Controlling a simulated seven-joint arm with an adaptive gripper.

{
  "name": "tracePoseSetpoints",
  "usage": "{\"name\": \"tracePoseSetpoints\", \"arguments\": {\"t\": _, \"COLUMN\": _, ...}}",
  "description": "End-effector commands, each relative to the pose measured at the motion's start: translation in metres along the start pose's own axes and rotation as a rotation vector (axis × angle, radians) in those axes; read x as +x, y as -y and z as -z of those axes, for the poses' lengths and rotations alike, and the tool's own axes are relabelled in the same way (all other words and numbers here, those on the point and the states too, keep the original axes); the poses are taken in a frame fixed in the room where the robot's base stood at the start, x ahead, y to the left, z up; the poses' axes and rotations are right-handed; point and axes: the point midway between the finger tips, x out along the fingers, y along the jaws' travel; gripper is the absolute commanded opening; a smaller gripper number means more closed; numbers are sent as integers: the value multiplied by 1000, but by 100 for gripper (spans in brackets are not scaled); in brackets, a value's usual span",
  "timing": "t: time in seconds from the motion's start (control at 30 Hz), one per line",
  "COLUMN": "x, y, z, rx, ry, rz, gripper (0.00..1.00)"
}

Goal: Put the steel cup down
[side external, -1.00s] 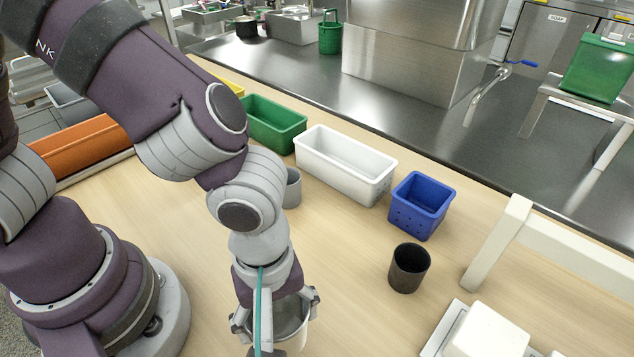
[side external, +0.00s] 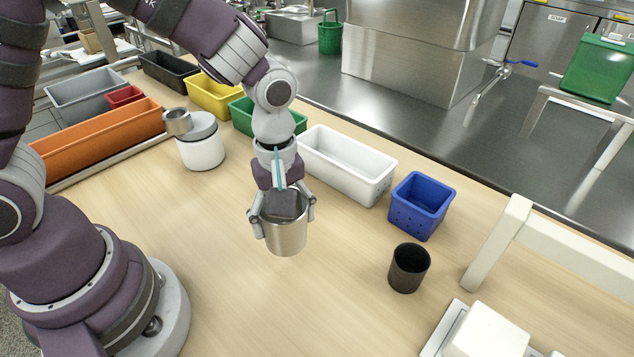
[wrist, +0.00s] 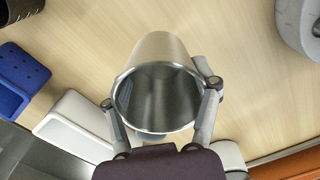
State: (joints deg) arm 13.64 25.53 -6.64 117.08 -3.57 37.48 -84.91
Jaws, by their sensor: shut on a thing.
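The steel cup (side external: 287,238) is a shiny open-topped cylinder, held upright between the fingers of my gripper (side external: 284,216) in the side view. My gripper is shut on it, one finger on each side near the rim. In the wrist view the cup (wrist: 160,55) fills the middle, its mouth toward the camera and looking empty, with my gripper's fingers (wrist: 162,95) on both sides. The cup is over bare wooden table (side external: 220,280); I cannot tell whether its base touches the wood.
A white and grey mill body with a steel cup-like top (side external: 201,148) stands to the left. A white bin (side external: 345,180) and a blue bin (side external: 420,212) are behind and right. A black cup (side external: 408,270) stands at the right. The table in front is clear.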

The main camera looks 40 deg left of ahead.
Motion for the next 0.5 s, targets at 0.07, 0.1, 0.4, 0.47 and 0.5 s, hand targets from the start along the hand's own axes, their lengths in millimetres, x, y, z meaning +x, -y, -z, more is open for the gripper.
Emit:
{"name": "tracePoseSetpoints", "arguments": {"t": 0.07, "x": 3, "y": -22, "z": 1, "rx": 1, "ry": 0, "rz": 1, "gripper": 26}}
{"name": "tracePoseSetpoints", "arguments": {"t": 0.1, "x": 4, "y": -32, "z": 2, "rx": 1, "ry": 0, "rz": 1, "gripper": 25}}
{"name": "tracePoseSetpoints", "arguments": {"t": 0.4, "x": 9, "y": -86, "z": 6, "rx": -1, "ry": 0, "rz": 2, "gripper": 25}}
{"name": "tracePoseSetpoints", "arguments": {"t": 0.47, "x": 10, "y": -90, "z": 6, "rx": 0, "ry": 0, "rz": 3, "gripper": 25}}
{"name": "tracePoseSetpoints", "arguments": {"t": 0.5, "x": 14, "y": -91, "z": 6, "rx": 0, "ry": 0, "rz": 4, "gripper": 25}}
